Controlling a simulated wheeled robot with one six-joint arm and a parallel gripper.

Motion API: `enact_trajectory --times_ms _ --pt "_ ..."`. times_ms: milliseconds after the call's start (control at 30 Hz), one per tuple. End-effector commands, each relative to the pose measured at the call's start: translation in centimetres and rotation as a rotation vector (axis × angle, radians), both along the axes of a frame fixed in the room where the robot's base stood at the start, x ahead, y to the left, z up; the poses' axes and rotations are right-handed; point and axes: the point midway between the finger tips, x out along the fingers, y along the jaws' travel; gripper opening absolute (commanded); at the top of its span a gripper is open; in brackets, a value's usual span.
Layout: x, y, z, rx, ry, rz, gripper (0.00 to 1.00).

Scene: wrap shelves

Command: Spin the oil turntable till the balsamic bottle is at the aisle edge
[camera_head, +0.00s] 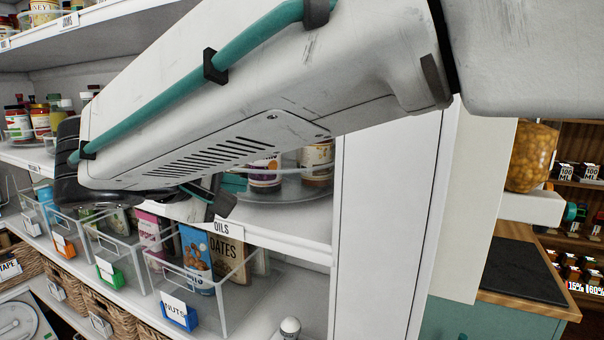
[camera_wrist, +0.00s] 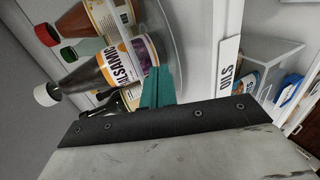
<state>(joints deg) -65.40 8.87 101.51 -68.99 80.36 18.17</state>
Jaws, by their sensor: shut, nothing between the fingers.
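The balsamic bottle (camera_wrist: 112,68), dark with a white cap and an orange and purple label, stands on the clear oil turntable (camera_wrist: 172,28) in the wrist view. Its base is near the rim on the side of the shelf edge. My gripper (camera_wrist: 158,85) has its teal fingers shut and empty, beside the bottle's lower part; I cannot tell whether they touch. In the head view, the gripper (camera_head: 230,184) is at the turntable (camera_head: 290,196), partly hidden by my arm. Two containers show on the turntable there, their tops hidden.
Bottles with red (camera_wrist: 47,35) and green (camera_wrist: 68,54) caps stand beside the balsamic. The OILS label (camera_head: 222,228) marks the shelf's front edge. A white side panel (camera_head: 385,220) bounds the shelf at right.

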Motion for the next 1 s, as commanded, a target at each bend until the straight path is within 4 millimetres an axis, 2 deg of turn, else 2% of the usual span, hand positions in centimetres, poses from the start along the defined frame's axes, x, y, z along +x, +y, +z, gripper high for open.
enact_trajectory --times_ms 300,667,1000 --pt "0.2 1.5 0.0 -0.001 0.0 0.0 0.0" --pt "0.3 1.6 0.0 0.0 0.0 0.0 0.0" --pt "1.2 2.7 0.0 -0.001 0.0 0.0 0.0"
